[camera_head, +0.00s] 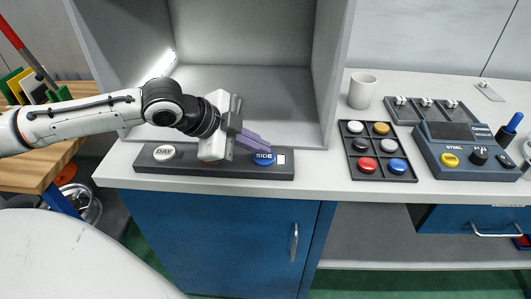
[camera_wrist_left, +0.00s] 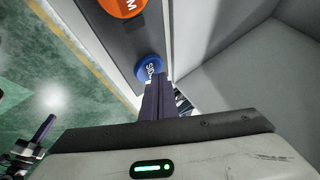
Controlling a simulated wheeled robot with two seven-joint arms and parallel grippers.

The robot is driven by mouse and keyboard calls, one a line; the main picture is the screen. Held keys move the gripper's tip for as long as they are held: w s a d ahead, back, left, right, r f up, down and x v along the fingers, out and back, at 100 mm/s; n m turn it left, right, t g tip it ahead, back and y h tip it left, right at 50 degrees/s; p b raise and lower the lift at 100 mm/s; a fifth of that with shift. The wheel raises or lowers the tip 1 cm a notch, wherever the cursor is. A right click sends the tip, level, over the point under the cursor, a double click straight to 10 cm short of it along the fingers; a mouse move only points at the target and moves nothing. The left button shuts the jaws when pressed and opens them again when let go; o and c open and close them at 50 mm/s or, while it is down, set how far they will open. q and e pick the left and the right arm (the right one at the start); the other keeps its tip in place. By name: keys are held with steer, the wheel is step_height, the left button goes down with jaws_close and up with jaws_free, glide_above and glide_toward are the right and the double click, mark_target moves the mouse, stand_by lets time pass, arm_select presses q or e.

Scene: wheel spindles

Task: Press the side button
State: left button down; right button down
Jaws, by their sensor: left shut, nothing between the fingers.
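The blue button marked SIDE (camera_head: 264,160) is at the right end of a dark button strip (camera_head: 215,174) on the counter. It also shows in the left wrist view (camera_wrist_left: 149,68), with part of its lettering covered. My left gripper (camera_head: 262,147) is shut and empty, its purple fingers slanting down to the right. In the left wrist view the fingertips (camera_wrist_left: 158,82) overlap the near edge of the blue button. I cannot tell whether they touch it.
A white button marked DAY (camera_head: 164,152) is at the strip's left end. An orange button (camera_wrist_left: 122,5) shows in the left wrist view. A grey open box (camera_head: 240,88) stands behind. A cup (camera_head: 362,91), a button tray (camera_head: 354,170) and a control panel (camera_head: 437,160) are to the right.

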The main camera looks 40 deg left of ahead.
mark_target(259, 158)
arm_select(q)
steer(key=shift+r+p, duration=1.65)
steer(key=shift+p, duration=0.15)
step_height(259, 158, up, 3)
steer(key=shift+f, duration=0.1)
